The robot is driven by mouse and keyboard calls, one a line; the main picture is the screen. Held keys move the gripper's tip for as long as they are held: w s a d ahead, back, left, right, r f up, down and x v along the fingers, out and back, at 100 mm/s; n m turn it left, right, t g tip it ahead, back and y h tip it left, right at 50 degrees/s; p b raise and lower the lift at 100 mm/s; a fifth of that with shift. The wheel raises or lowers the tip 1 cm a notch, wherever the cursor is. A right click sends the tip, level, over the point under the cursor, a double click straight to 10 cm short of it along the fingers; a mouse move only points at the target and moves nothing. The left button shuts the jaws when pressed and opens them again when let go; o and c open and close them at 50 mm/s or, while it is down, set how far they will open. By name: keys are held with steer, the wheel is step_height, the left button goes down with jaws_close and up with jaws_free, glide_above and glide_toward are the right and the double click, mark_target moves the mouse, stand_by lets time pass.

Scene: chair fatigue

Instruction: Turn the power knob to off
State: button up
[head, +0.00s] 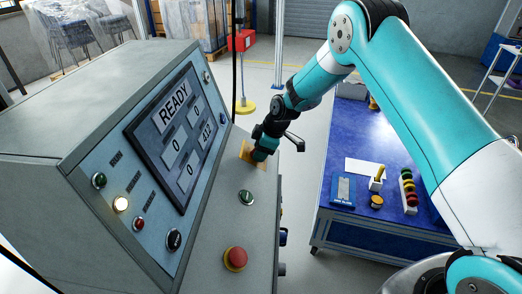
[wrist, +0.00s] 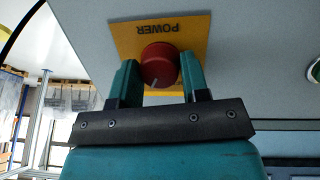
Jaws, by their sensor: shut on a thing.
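The red power knob (wrist: 158,62) sits on a yellow plate (wrist: 190,32) marked POWER, which appears upside down in the wrist view. My gripper (wrist: 159,75) has one finger on each side of the knob and is shut on it. A pale pointer line shows on the knob's lower edge in the wrist view. In the head view my gripper (head: 262,152) is at the far end of the grey console's sloped panel, over the yellow plate (head: 246,150). The knob itself is hidden there by the gripper.
The console (head: 215,205) also bears a red mushroom button (head: 235,258), a green button (head: 246,197) and a screen reading READY (head: 180,135). A blue table (head: 335,215) with small items stands to the right. A red box (head: 241,41) on a post stands behind.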

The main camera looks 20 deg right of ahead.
steer(key=shift+f+b, duration=0.1)
steer(key=shift+b, duration=0.25)
steer(key=shift+f+n+b, duration=0.2)
steer(key=shift+n+b, duration=0.9)
steer(key=shift+b, duration=0.1)
steer(key=n+t+b, duration=0.1)
steer(key=n+b, duration=0.2)
steer(key=b, duration=0.1)
steer(key=shift+f, duration=0.1)
steer(key=n+b, duration=0.3)
steer(key=b, duration=0.1)
steer(key=shift+s+d+n+t+y+b, duration=0.1)
steer(key=shift+n+t+y+b, duration=0.2)
steer(key=shift+n+y, duration=0.1)
steer(key=n+b, duration=0.2)
steer(key=b, duration=0.1)
steer(key=shift+r+n, duration=0.2)
steer(key=shift+n, duration=0.1)
steer(key=o, duration=0.9)
steer(key=shift+r, duration=0.1)
steer(key=shift+y, duration=0.3)
